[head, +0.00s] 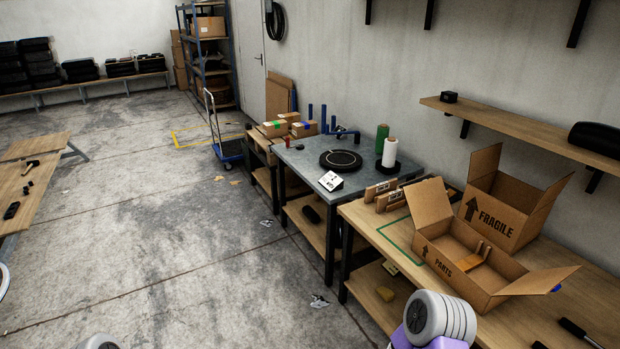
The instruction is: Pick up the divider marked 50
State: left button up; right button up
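Several small tan upright pieces, possibly dividers (380,189), stand at the back left of the wooden workbench (372,222), left of the open boxes. They carry dark marks too small to read, so I cannot tell which one is marked 50. Tan pieces also stand inside the open cardboard box marked PARTS (441,262); I see no readable number on them. White and purple parts of my arm show at the bottom right of the head view, and a white part of mine shows at the bottom left. Neither gripper's fingers are in view.
A taller open box marked FRAGILE (494,221) stands behind the PARTS box. A green outline (396,249) marks the bench left of it. A grey table (316,173) with a black turntable (341,159) adjoins the bench. A shelf (520,127) overhangs. The floor at left is mostly clear.

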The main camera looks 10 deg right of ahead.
aim_at(371, 192)
jog(key=u, duration=0.45)
jog(key=i, duration=1.8)
jog(key=z, duration=1.1)
jog(key=i, duration=0.85)
jog(key=z, duration=1.05)
